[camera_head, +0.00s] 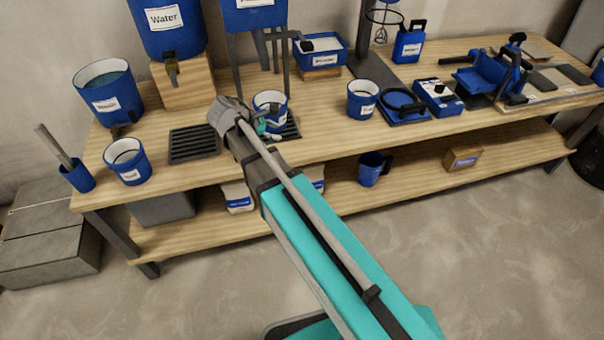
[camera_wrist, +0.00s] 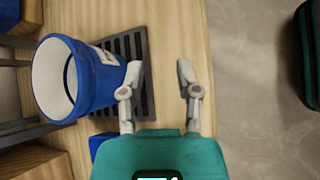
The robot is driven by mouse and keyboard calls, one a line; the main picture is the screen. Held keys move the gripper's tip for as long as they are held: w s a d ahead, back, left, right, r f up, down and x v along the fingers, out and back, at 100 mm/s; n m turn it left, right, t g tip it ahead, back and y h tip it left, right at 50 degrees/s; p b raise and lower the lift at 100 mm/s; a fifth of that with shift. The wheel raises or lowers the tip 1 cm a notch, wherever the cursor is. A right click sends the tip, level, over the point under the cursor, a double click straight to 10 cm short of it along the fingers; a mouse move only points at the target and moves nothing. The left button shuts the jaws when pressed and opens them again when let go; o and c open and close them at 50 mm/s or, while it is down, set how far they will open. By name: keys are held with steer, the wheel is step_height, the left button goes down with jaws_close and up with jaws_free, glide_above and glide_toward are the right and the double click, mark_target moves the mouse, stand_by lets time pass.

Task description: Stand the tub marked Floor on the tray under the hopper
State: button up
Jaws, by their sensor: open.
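A blue tub with a white inside and a white label (camera_head: 270,101) stands upright at the dark slatted tray (camera_head: 293,131) below the blue hopper (camera_head: 254,16). The label is too small to read. The same tub (camera_wrist: 88,88) shows in the wrist view at the left, with the slatted tray (camera_wrist: 135,48) beneath and beside it. My gripper (camera_head: 269,124) is at the tub's near side. In the wrist view my gripper (camera_wrist: 159,70) is open with nothing between its fingers. Its left fingertip is close to the tub's side; I cannot tell whether it touches.
Similar labelled tubs stand at the front left (camera_head: 127,162) and right of the hopper (camera_head: 363,99). A Water tank (camera_head: 168,28) stands on a wooden block above another slatted tray (camera_head: 195,144). A mixing stand (camera_head: 386,70) and tools fill the right. The lower shelf holds a jug (camera_head: 372,169).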

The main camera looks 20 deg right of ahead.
steer(key=s+d+f+m+g+y, duration=0.1)
steer(key=s+f+m+y, duration=0.1)
steer(key=s+m, duration=0.3)
steer(key=s+d+f+m+y, duration=0.2)
steer(key=s+m+y, duration=0.2)
steer(key=s+m, duration=0.1)
steer(key=s+d+f+m+g+y, duration=0.1)
steer(key=s+d+f+m+y, duration=0.1)
steer(key=s+m, duration=0.3)
steer(key=shift+m+g+y, duration=0.3)
steer(key=shift+y, duration=0.3)
